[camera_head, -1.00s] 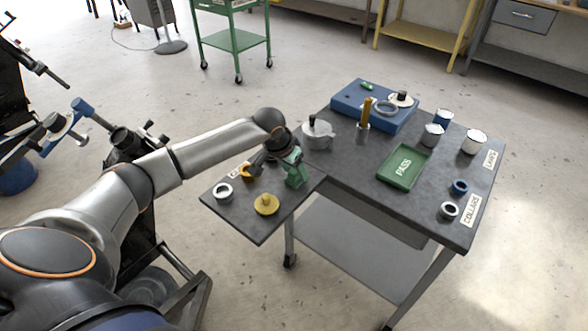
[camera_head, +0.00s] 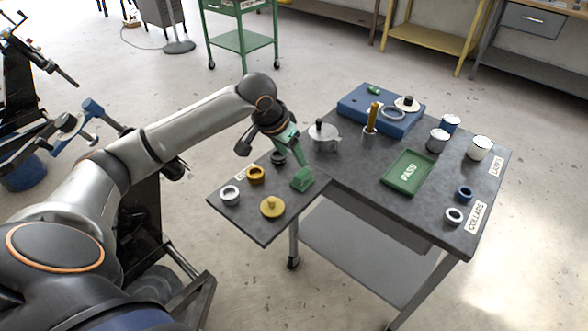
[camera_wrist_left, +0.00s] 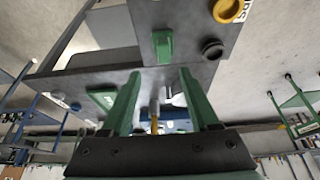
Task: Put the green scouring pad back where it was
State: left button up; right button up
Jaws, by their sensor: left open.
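The green scouring pad (camera_head: 302,180) rests on the dark side leaf of the workbench, near where the leaf meets the main top. It also shows in the left wrist view (camera_wrist_left: 163,46), ahead of the fingers and apart from them. My left gripper (camera_head: 296,153) has green fingers and is just above and behind the pad in the head view. In the left wrist view its two fingers (camera_wrist_left: 162,100) stand apart with nothing held between them. My right gripper is not in view.
The leaf (camera_head: 240,222) also holds a yellow knobbed disc (camera_head: 272,207), a pale ring (camera_head: 230,195), an orange-yellow ring (camera_head: 256,175) and a dark ring (camera_head: 278,158). A lidded grey pot (camera_head: 323,137), green PASS tray (camera_head: 408,173) and blue box (camera_head: 350,108) stand on the main top.

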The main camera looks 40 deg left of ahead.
pick_arm(q)
jog(key=s+d+f+m+t+h, duration=0.1)
jog(key=s+d+f+h, duration=0.15)
jog(key=d+f, duration=0.6)
jog(key=s+d+f+m+t+h, duration=0.1)
jog(key=s+d+f, duration=0.3)
jog(key=d+f, duration=0.45)
jog(key=s+f+t, duration=0.1)
jog(key=s+f, duration=0.3)
jog(key=s, duration=0.3)
jog(key=s+f+n+t+y, duration=0.1)
jog(key=s+f, duration=0.2)
jog(key=s, duration=0.5)
jog(key=shift+s+f+t, duration=0.2)
jog(key=shift+f+t, duration=0.15)
jog(key=shift+t, duration=0.05)
